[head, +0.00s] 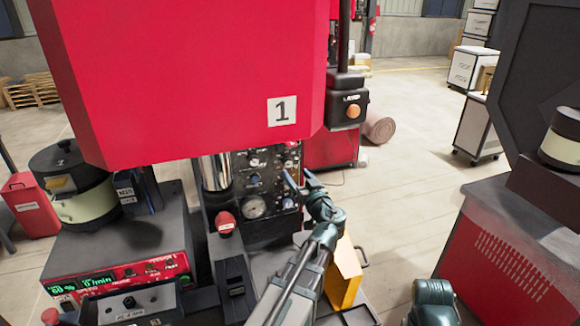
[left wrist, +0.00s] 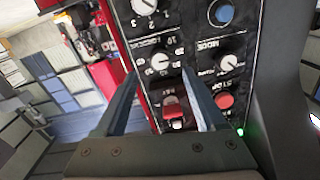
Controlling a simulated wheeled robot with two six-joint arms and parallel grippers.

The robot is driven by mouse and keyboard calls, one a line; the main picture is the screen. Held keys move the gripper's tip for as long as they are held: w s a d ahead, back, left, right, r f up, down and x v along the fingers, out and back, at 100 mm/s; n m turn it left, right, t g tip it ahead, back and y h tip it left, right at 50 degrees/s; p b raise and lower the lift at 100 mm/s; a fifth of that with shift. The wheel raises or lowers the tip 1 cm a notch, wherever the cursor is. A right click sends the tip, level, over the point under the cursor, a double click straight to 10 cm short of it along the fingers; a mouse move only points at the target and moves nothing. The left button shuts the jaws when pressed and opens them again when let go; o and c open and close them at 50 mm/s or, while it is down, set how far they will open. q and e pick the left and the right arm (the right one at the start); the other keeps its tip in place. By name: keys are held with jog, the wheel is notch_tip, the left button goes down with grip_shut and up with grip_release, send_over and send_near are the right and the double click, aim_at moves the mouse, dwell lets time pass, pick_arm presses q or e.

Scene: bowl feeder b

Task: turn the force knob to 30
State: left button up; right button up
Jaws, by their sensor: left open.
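The control panel (head: 262,185) stands under the red press housing. In the left wrist view, a dial knob (left wrist: 160,62) with a white pointer and numbers such as 30 around it sits on the black panel face, ahead of and between my finger lines. It seems to be the force knob, but its label is too blurred to read, and I cannot tell its exact setting. My left gripper (left wrist: 160,105) is open and empty, its fingers apart and not touching the knob. In the head view the left gripper (head: 294,181) is at the panel's right side.
Close by are a 1-2-3 knob (left wrist: 145,12), a mode knob (left wrist: 228,63), a blue button (left wrist: 221,13), a red switch (left wrist: 172,112) and a red stop button (left wrist: 223,101). A yellow bin (head: 346,272) stands beside my left arm. A red feeder unit (head: 125,280) is at left.

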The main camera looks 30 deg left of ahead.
aim_at(289, 164)
pick_arm(q)
jog(key=x, duration=0.6)
grip_shut()
dwell(0.4)
